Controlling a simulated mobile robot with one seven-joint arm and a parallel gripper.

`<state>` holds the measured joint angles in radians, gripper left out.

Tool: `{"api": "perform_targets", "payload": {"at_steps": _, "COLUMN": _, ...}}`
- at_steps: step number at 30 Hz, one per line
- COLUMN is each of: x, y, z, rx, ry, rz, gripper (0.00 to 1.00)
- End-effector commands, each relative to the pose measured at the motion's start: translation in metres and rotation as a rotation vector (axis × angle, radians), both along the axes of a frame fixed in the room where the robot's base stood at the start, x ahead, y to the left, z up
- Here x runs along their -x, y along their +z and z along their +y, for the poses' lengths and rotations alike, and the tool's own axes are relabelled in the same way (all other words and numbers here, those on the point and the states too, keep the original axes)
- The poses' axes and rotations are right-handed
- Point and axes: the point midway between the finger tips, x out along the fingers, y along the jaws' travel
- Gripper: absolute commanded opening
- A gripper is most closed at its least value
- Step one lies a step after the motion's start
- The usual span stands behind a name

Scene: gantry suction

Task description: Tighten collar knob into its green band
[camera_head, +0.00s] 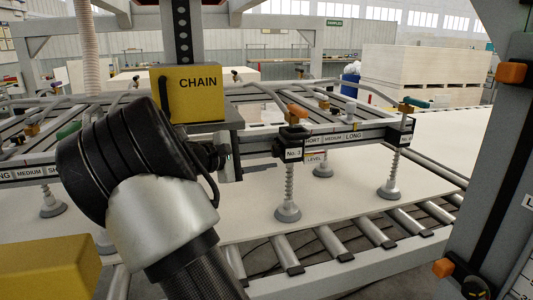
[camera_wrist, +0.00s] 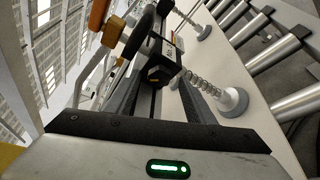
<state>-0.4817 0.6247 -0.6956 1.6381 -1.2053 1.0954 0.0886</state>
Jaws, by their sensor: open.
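A black collar (camera_head: 292,143) marked "No. 2" sits on the suction crossbar, above a spring-stemmed suction cup. In the wrist view, a dark, faceted knob (camera_wrist: 158,76) with a pale brass-coloured edge lies ahead, between the lines of my two fingers. I take it for the collar knob; its green band cannot be made out in either view. My gripper (camera_wrist: 160,92) is open, with dark fingers apart and nothing visibly held. In the head view my gripper (camera_head: 229,158) is left of the collar, partly hidden by my own arm. Contact with the knob cannot be told.
A yellow CHAIN box (camera_head: 192,93) hangs above my wrist. An orange handle (camera_head: 297,111) stands on the collar. Suction cups (camera_head: 288,213) rest on a pale board (camera_head: 340,200) over rollers (camera_head: 330,240). A grey post (camera_head: 480,150) stands at right.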

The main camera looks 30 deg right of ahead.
Motion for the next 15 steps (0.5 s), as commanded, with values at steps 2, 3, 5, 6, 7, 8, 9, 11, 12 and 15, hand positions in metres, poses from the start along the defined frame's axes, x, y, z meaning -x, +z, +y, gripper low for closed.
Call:
{"api": "perform_targets", "payload": {"at_steps": 2, "x": 0.000, "y": 0.004, "z": 0.011, "rx": 0.000, "ry": 0.003, "rz": 0.000, "gripper": 0.49}}
{"api": "perform_targets", "payload": {"at_steps": 3, "x": 0.001, "y": 0.005, "z": 0.018, "rx": -0.001, "ry": 0.004, "rz": -0.001, "gripper": 0.49}}
{"api": "perform_targets", "payload": {"at_steps": 5, "x": 0.002, "y": 0.008, "z": 0.031, "rx": -0.001, "ry": 0.004, "rz": -0.001, "gripper": 0.49}}
{"api": "perform_targets", "payload": {"at_steps": 6, "x": 0.003, "y": 0.009, "z": 0.040, "rx": -0.001, "ry": 0.005, "rz": -0.001, "gripper": 0.49}}
{"api": "perform_targets", "payload": {"at_steps": 7, "x": 0.004, "y": 0.011, "z": 0.048, "rx": -0.001, "ry": 0.005, "rz": -0.001, "gripper": 0.49}}
{"api": "perform_targets", "payload": {"at_steps": 8, "x": 0.005, "y": 0.012, "z": 0.055, "rx": -0.003, "ry": 0.005, "rz": -0.001, "gripper": 0.49}}
{"api": "perform_targets", "payload": {"at_steps": 9, "x": 0.006, "y": 0.014, "z": 0.066, "rx": -0.001, "ry": 0.005, "rz": 0.000, "gripper": 0.49}}
{"api": "perform_targets", "payload": {"at_steps": 11, "x": 0.008, "y": 0.016, "z": 0.080, "rx": 0.000, "ry": 0.005, "rz": 0.000, "gripper": 0.49}}
{"api": "perform_targets", "payload": {"at_steps": 12, "x": 0.008, "y": 0.018, "z": 0.090, "rx": -0.001, "ry": 0.005, "rz": 0.000, "gripper": 0.49}}
{"api": "perform_targets", "payload": {"at_steps": 15, "x": 0.011, "y": 0.022, "z": 0.113, "rx": 0.000, "ry": 0.005, "rz": 0.000, "gripper": 0.49}}
